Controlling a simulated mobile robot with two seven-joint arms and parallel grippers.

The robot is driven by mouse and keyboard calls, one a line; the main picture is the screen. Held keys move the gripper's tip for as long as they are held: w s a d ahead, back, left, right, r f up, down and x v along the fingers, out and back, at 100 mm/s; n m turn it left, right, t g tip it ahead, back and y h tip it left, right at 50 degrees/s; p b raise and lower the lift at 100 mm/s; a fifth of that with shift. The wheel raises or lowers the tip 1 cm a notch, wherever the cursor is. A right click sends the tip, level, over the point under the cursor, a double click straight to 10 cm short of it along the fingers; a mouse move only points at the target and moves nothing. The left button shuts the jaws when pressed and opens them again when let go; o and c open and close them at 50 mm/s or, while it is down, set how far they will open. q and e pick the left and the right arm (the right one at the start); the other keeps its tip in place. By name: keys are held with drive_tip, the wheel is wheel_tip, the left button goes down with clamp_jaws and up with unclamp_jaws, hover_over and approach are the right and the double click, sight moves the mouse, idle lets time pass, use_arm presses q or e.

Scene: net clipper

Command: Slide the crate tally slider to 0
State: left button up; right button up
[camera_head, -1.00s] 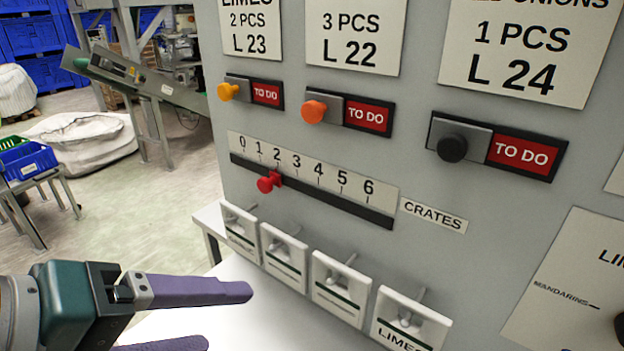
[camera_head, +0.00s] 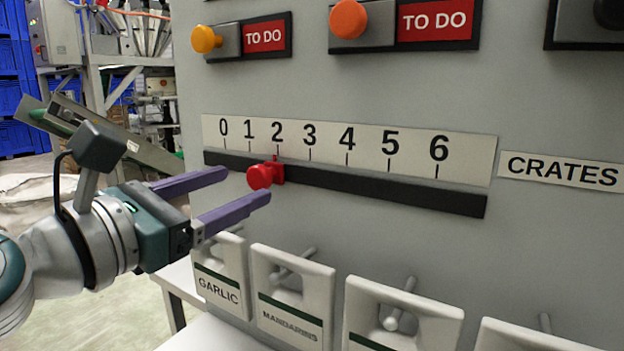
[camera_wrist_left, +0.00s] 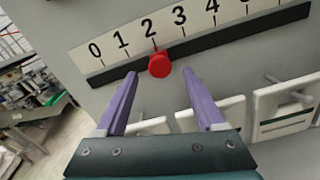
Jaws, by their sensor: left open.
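The crate tally slider has a red knob (camera_head: 262,176) that stands at the 2 mark on a black track (camera_head: 390,190). Above the track is a white scale (camera_head: 463,160) numbered 0 to 6, with 0 at the left end. My left gripper (camera_head: 248,187) is open and empty, its purple fingers pointing toward the knob from the left. In the left wrist view the red knob (camera_wrist_left: 160,65) shows ahead of the gap between the two fingertips. I cannot tell whether a finger touches it. My right gripper is not in view.
Below the track hang several white label tags on pegs, among them GARLIC (camera_head: 218,275) and MANDARINS (camera_head: 290,300). Above are an orange-yellow knob (camera_head: 206,39) and an orange knob (camera_head: 348,18) beside red TO DO plates. A CRATES label (camera_head: 563,170) is at the right.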

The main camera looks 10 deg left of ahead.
sight(255, 180)
use_arm(q)
drive_tip(key=x, duration=0.5)
drive_tip(key=shift+w+d, duration=0.1)
drive_tip(key=shift+w, duration=0.15)
clamp_jaws()
idle(0.4)
idle(0.8)
